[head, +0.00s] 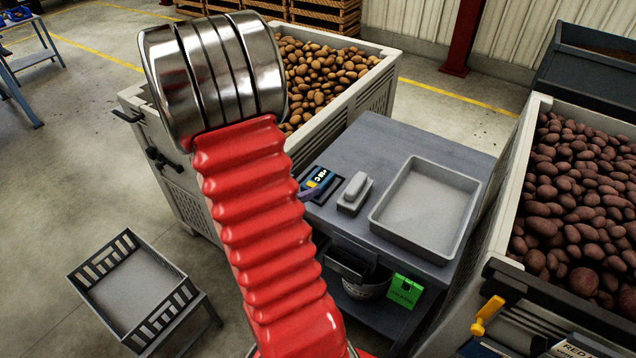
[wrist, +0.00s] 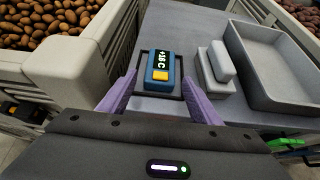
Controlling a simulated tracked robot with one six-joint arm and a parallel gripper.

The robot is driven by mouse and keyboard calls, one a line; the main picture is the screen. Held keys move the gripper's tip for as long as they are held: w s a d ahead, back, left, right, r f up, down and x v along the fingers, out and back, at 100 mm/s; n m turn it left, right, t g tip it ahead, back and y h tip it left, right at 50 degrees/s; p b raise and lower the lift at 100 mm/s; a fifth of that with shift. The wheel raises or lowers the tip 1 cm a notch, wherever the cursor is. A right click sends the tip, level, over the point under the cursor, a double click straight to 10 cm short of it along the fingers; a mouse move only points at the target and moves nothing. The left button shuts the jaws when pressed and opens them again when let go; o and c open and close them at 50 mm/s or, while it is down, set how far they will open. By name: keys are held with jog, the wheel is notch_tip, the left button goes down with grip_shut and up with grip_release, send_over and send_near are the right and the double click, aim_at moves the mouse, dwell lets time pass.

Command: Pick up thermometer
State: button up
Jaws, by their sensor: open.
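The thermometer (wrist: 160,68) is a small blue device with a black display and a yellow button. It lies in a shallow dark tray (wrist: 147,92) on the grey table. In the head view the thermometer (head: 320,179) is near the table's left edge, partly hidden by my red arm. My gripper (wrist: 158,103) is open, with its two purple fingers apart on either side of the near end of the dark tray. Nothing is between the fingertips. In the head view only a bit of a purple finger (head: 311,193) shows beside my arm.
A grey block-like item (head: 355,192) and a large grey tray (head: 425,205) stand right of the thermometer. A potato bin (head: 350,95) borders the table behind and left. A bin of red potatoes (head: 507,190) is at the right. A green tag (head: 405,291) hangs below the tabletop.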

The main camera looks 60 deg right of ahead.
aim_at(316, 180)
jog(key=shift+x, duration=1.7)
jog(key=shift+d, duration=0.1)
jog(key=shift+x, duration=2.5)
jog(key=shift+f, duration=0.15)
jog(key=shift+c, duration=0.2)
jog(key=c, duration=0.9)
jog(key=shift+o, duration=0.2)
notch_tip(316, 180, up, 10)
